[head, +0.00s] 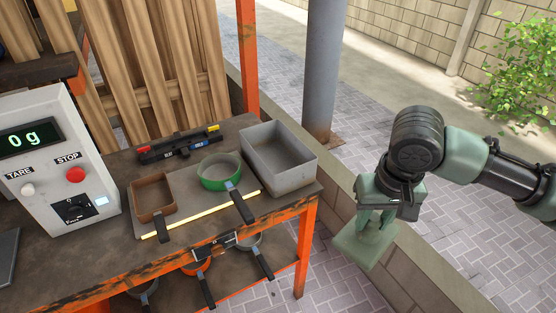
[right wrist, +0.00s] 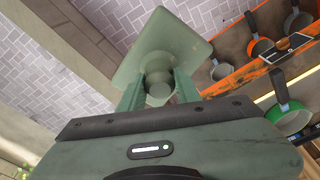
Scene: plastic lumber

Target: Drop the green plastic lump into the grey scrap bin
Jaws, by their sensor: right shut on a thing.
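The green plastic lump (head: 362,246) is a pale green, flat square piece with a round knob on top. My right gripper (head: 375,212) is shut on the knob, and the lump hangs tilted below it, clear of the table. In the right wrist view the lump (right wrist: 180,38) shows beyond the two fingers (right wrist: 158,90), which close on either side of the knob. The grey scrap bin (head: 288,181) is an open rectangular box at the table's right corner. It looks empty, and the lump is to its right, apart from it. My left gripper is not in view.
The workbench (head: 105,183) holds a scale (head: 45,150) reading 0 g, a brown square mould (head: 153,196), a green round pan (head: 220,172) and a yellow bar (head: 200,216). An orange post (head: 248,55) and a low wall (head: 345,200) stand near the bin.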

